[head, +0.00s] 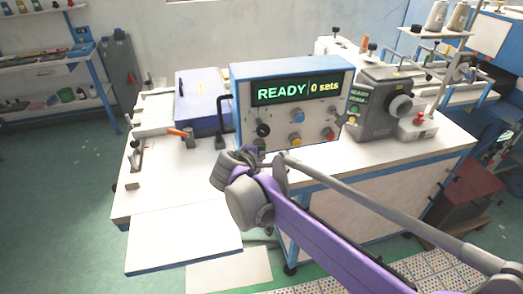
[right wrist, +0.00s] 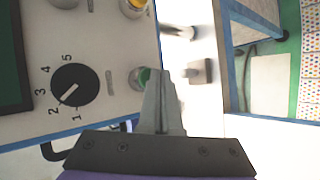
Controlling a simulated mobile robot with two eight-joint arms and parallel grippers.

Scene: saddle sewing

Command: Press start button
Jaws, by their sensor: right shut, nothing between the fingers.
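A control box (head: 291,98) stands on the white bench, its display reading "READY" and "0 sets". In the right wrist view a green button (right wrist: 141,76) sits on its panel beside a black numbered dial (right wrist: 75,86). I cannot read a start label. My right gripper (right wrist: 161,76) is shut and empty, its fingertips right at the green button and partly covering it. I cannot tell whether they touch. In the head view my right gripper (head: 254,156) is at the box's lower front left and hides that part of the panel. My left gripper is not in view.
An orange-handled tool (head: 178,132) lies on the bench's left part.

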